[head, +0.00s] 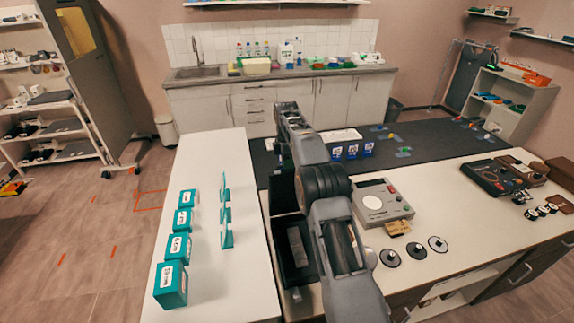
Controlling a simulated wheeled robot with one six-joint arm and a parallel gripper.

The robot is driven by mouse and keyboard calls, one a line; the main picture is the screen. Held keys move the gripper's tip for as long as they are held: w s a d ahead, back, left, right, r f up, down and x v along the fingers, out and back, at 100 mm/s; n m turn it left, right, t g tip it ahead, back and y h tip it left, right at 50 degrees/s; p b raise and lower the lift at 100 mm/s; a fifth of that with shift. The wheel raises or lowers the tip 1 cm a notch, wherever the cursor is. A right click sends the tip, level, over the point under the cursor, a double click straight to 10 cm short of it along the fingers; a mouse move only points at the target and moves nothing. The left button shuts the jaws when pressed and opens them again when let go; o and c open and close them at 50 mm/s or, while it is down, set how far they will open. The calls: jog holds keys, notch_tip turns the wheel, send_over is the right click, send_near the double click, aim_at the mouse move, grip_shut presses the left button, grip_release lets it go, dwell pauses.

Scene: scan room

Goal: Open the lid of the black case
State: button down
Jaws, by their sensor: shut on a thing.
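The black case (290,276) stands on the near table, left of my arm. Its inside shows, with a grey block (298,246) in it. Its dark lid (281,194) is raised at the far side of the case, tilted up rather than lying over it. My gripper (283,160) points down at the lid's upper edge and is shut on it. The fingertips are small and partly hidden by my arm, which also covers the right side of the case and lid.
A grey device (383,203) and black discs (438,244) lie right of my arm. Teal boxes (172,284) and a teal rack (226,213) stand on the white table at left. Blue-and-white boxes (352,151) stand behind on the dark mat (432,137).

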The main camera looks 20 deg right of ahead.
jog(key=c, duration=1.5)
grip_release()
jog(key=shift+d+f, duration=0.15)
jog(key=shift+f, duration=0.45)
jog(key=shift+o, duration=0.6)
jog(key=shift+w+d, duration=0.1)
jog(key=shift+w, duration=0.1)
jog(key=shift+o, duration=1.1)
jog(key=shift+s+a+r, duration=0.15)
jog(key=shift+a+r, duration=0.05)
jog(key=shift+r, duration=0.1)
